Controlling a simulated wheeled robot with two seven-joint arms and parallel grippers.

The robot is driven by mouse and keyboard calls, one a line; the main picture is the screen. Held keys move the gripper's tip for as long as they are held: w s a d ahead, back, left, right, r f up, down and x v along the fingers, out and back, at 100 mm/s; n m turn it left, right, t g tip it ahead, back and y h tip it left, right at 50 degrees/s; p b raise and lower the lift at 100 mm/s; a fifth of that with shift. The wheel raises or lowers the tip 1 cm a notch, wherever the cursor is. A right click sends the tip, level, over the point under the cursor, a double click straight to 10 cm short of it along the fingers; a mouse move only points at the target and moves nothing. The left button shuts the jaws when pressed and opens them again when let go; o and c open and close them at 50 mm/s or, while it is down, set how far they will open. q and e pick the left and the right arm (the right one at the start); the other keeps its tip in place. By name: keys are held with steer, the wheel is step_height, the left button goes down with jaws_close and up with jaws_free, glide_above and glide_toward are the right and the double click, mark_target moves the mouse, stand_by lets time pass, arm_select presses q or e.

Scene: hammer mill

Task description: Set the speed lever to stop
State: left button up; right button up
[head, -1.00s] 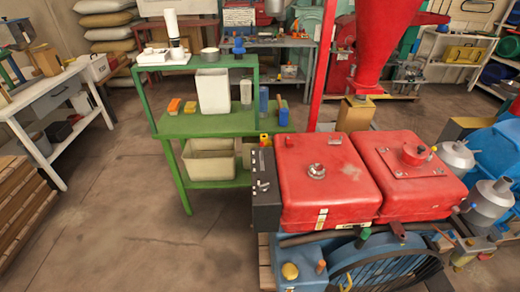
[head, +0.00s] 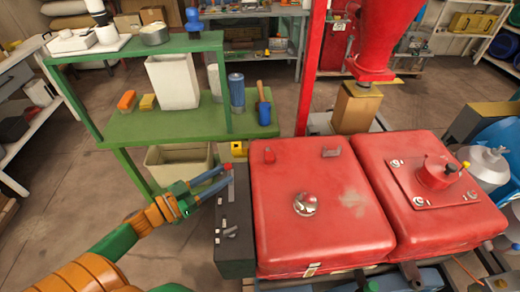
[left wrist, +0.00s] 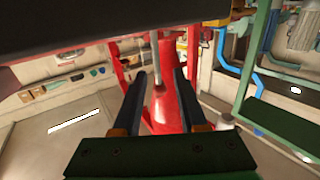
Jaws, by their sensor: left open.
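A black control box (head: 235,250) stands on the left side of the red engine housing (head: 315,225) in the head view. Small metal lever-like parts (head: 230,233) sit on its face. I cannot tell for sure which is the speed lever. My left gripper (head: 225,179) comes in from the left, its fingers pointing at the top of the box. A small red tip shows beside the fingertips; I cannot tell whether they touch it. In the left wrist view the two dark fingers (left wrist: 160,74) are apart with nothing clearly between them. My right gripper is not in view.
A green shelf (head: 125,128) with a white bin (head: 172,82) and a blue can (head: 236,92) stands behind my left arm. A second red housing (head: 430,200) is at right. A dark surface (left wrist: 90,22) fills the top of the left wrist view. Open floor lies at left.

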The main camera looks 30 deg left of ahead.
arm_select(q)
steer(key=shift+w+d+r, duration=0.2)
steer(key=shift+w+d, duration=0.15)
steer(key=shift+w, duration=0.25)
steer(key=shift+w+d+r, duration=0.15)
steer(key=shift+w+d, duration=0.2)
steer(key=shift+w, duration=0.2)
steer(key=shift+x, duration=1.9)
steer(key=shift+s+f, duration=0.1)
steer(key=shift+f, duration=0.05)
steer(key=shift+c, duration=0.3)
jaws_close()
steer(key=shift+a, duration=0.1)
steer(key=shift+r, duration=0.2)
